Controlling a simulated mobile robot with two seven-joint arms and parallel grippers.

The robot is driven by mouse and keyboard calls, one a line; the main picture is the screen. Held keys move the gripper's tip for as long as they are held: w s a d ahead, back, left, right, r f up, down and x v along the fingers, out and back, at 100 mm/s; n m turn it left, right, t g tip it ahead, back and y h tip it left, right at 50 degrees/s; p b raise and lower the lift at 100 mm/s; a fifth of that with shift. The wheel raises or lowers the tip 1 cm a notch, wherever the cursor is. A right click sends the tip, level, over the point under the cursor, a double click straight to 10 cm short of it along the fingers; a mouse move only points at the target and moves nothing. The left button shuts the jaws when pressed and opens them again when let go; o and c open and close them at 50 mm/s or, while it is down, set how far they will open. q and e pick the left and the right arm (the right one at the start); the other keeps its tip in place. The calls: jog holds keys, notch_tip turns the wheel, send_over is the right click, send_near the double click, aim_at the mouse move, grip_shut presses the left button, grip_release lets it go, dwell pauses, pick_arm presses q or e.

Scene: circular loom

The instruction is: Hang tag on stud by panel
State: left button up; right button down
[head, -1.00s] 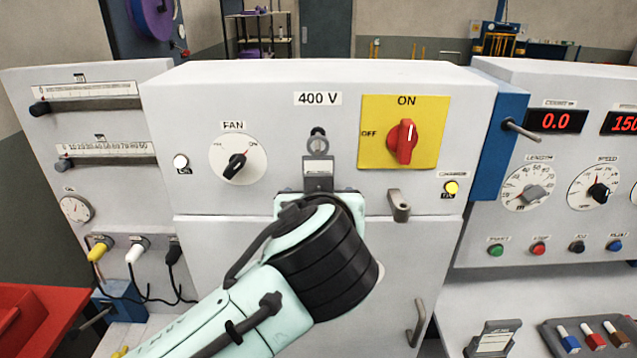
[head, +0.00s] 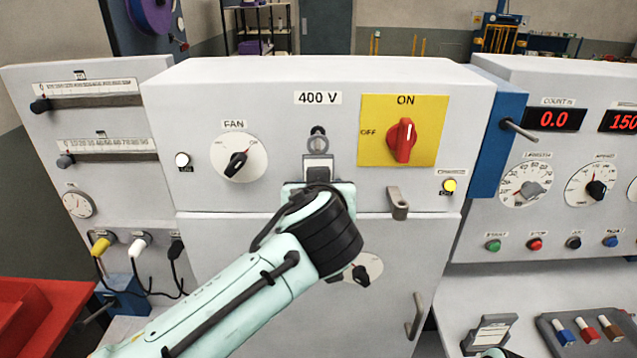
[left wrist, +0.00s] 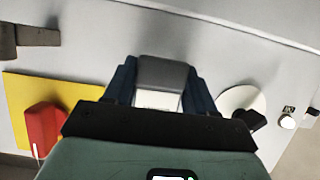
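The tag (head: 318,171) is a small grey plate with a white label and a ring at its top. It is upright in front of the panel (head: 270,90), under the 400 V sign. The dark stud (head: 318,131) shows just above the ring; I cannot tell whether the ring is around it. My left gripper (head: 318,184) is at the tag's lower part. In the left wrist view its dark fingers (left wrist: 162,98) close on both sides of the tag (left wrist: 161,73). The wrist hides the tag's lower end.
The FAN dial (head: 238,158) is left of the tag. The yellow plate with the red switch (head: 403,140) is close on the right. A grey latch (head: 398,203) sticks out lower right. A blue post with a peg (head: 507,125) stands further right.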

pick_arm(q)
jog(key=c, duration=0.3)
jog(key=shift+s+r, duration=0.1)
jog(key=shift+s, duration=0.1)
pick_arm(e)
jog(key=shift+s+f, duration=0.1)
jog(key=shift+f, duration=0.05)
pick_arm(q)
jog(key=shift+s+r+b, duration=0.2)
jog(key=shift+s+b, duration=0.1)
jog(key=shift+s, duration=0.15)
pick_arm(e)
jog(key=shift+s+f, duration=0.2)
pick_arm(q)
jog(key=shift+s, duration=0.1)
pick_arm(e)
jog(key=shift+f, duration=0.1)
